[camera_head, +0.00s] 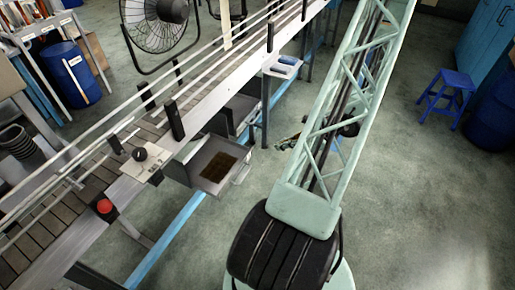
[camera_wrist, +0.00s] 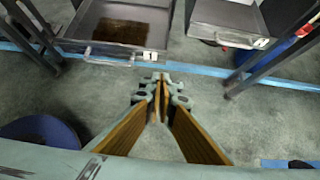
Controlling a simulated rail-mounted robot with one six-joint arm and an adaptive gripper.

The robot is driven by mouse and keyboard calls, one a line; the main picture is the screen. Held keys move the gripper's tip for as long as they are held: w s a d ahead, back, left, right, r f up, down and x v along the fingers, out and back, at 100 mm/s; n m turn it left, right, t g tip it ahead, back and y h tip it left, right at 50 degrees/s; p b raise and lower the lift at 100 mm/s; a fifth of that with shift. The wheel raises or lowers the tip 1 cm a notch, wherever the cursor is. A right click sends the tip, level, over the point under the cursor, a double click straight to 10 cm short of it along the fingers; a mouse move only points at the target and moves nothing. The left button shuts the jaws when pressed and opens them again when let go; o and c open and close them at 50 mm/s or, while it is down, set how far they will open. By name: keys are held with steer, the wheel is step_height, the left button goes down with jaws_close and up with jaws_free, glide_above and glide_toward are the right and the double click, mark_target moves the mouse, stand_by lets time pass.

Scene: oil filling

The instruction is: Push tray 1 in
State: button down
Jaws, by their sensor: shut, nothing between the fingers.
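A grey metal tray with brown oil-like contents (camera_head: 190,165) is pulled out under the conveyor in the head view. It also shows at the top left of the wrist view (camera_wrist: 84,22), with a front handle and a small white label. A second grey tray (camera_wrist: 218,14) is at the top right of the wrist view, also with a handle and label.
The conveyor (camera_head: 130,185) runs diagonally above the trays, with a red button (camera_head: 105,206) on its side. Dark legs and a blue floor-level rail (camera_wrist: 280,80) border the trays. A blue stool (camera_head: 443,95) stands at right. Open floor lies before the trays.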

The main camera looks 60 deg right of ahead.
steer(key=shift+w, duration=0.1)
steer(key=b, duration=0.2)
glide_toward(252, 149)
steer(key=shift+x, duration=2.9)
steer(key=shift+a, duration=0.15)
steer(key=shift+f, duration=0.1)
